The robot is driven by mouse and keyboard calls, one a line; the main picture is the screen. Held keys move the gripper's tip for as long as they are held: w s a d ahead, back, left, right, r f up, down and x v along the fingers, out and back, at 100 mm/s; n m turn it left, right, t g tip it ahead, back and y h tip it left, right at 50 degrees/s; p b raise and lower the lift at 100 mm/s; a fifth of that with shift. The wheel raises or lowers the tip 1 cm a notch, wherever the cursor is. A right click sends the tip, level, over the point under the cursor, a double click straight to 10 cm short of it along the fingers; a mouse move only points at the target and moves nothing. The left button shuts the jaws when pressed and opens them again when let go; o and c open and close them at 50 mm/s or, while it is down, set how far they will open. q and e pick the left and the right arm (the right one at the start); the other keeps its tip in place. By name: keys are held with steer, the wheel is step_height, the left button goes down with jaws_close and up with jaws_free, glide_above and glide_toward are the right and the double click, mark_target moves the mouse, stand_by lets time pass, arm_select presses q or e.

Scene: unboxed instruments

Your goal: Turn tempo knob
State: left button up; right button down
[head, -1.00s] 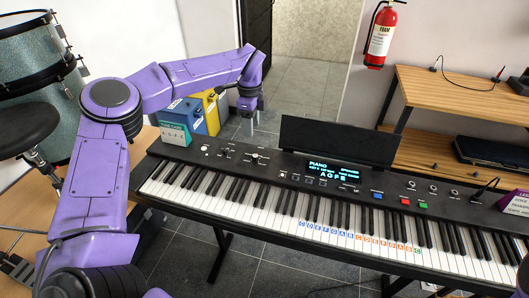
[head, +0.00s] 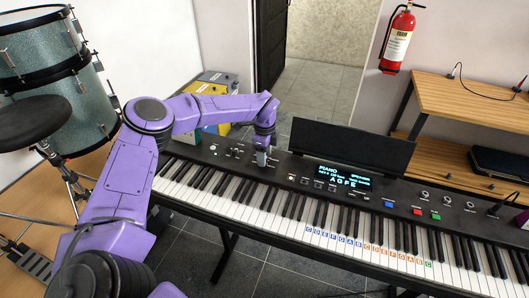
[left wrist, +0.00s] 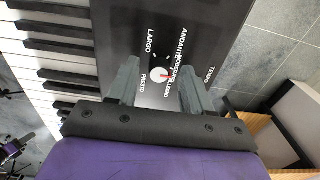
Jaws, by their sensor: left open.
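The black keyboard's panel carries a tempo dial, marked LARGO to PRESTO, in the left wrist view. My left gripper (left wrist: 158,80) is open, with one grey finger on each side of the knob. I cannot tell whether the fingers touch it. In the head view my left gripper (head: 261,158) points down at the panel and hides the knob. My right gripper is not in view.
The piano keys (head: 330,215) lie in front of the panel. A screen (head: 343,178) and a black music stand (head: 350,148) are to the right of the gripper. A drum kit (head: 55,80) is at left, and wooden shelves (head: 470,100) are at right.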

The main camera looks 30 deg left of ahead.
arm_select(q)
jaws_close()
